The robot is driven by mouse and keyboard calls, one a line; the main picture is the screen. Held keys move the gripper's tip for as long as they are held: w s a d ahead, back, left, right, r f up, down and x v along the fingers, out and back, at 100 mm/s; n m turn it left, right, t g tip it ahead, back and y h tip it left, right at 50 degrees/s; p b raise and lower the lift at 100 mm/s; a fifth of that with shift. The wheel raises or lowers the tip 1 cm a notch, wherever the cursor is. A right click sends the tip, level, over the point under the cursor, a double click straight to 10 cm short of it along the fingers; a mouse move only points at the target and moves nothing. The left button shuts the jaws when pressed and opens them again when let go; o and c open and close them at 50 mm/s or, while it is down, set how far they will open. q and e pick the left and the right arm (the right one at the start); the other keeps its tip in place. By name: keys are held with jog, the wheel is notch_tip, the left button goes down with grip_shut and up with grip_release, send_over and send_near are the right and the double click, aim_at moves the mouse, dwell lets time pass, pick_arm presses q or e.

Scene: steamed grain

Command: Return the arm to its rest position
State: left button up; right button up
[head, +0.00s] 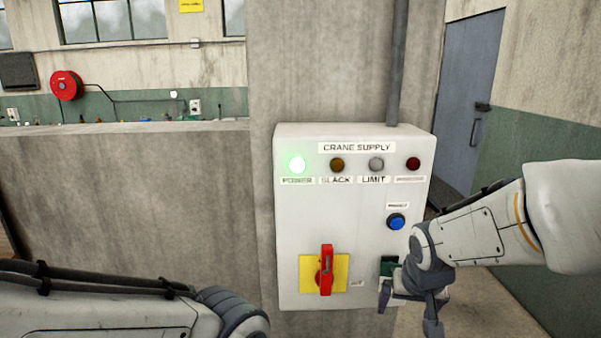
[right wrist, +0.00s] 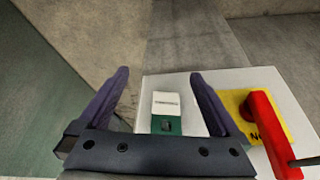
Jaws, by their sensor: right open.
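My right gripper (head: 410,308) is in front of the lower right corner of the white crane supply box (head: 340,215). In the right wrist view the gripper (right wrist: 159,76) is open, its two dark fingers apart with nothing held. A small green fitting (head: 389,264) on the box lies behind it in the head view. In the right wrist view this fitting (right wrist: 166,125), with a white label above, shows between the fingers; I cannot tell if they touch the box. My left arm (head: 110,305) lies across the lower left, its gripper out of view.
The box is on a concrete pillar (head: 320,60). A red handle (head: 326,270) stands upright on a yellow plate, and a blue button (head: 396,222) is above my right gripper. The green power lamp (head: 297,164) is lit. A low wall (head: 130,190) stands left, a grey door (head: 468,100) right.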

notch_tip(320, 180, down, 37)
jog(key=w+a+n+b, duration=0.2)
jog(key=b, duration=0.4)
jog(key=shift+w+r+y, duration=0.15)
jog(key=shift+y, duration=0.25)
